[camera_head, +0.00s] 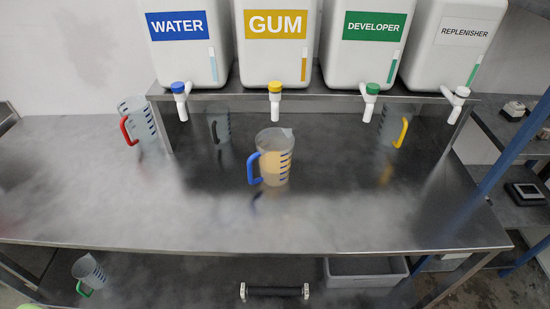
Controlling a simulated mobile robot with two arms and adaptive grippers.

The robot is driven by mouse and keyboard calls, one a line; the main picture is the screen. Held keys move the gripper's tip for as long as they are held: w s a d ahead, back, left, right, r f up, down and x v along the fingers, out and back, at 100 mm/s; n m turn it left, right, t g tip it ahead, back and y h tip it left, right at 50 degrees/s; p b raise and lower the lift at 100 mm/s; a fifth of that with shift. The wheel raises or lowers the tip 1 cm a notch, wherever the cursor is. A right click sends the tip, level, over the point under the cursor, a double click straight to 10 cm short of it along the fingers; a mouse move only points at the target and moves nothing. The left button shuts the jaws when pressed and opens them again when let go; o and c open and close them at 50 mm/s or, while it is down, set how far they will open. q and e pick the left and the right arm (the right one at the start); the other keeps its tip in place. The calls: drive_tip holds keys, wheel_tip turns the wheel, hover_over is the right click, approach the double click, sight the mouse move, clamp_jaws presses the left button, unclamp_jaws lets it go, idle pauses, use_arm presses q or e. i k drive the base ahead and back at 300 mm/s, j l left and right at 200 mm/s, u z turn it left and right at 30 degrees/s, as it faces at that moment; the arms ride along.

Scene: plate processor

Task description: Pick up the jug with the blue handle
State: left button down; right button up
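The jug with the blue handle (277,157) stands upright on the steel table, near the middle of the camera_head view. It is clear with dark measuring marks, and its lower part looks yellowish. Its blue handle (252,168) points left, and its spout is at the upper right. It stands in front of the raised shelf, below the GUM container. Nothing touches it. Neither of my grippers is in view.
A red-handled jug (142,117) stands at the left, and a yellow-handled jug (388,127) at the right under the shelf (330,87). A grey jug (219,125) is behind left. Several tapped containers stand above. The table front (200,225) is clear.

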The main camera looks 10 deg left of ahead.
sight(274, 154)
drive_tip(key=i+l+u, duration=0.1)
drive_tip(key=l+u, duration=0.2)
drive_tip(key=l, duration=0.55)
drive_tip(key=l+u, duration=0.35)
drive_tip(key=l, duration=0.45)
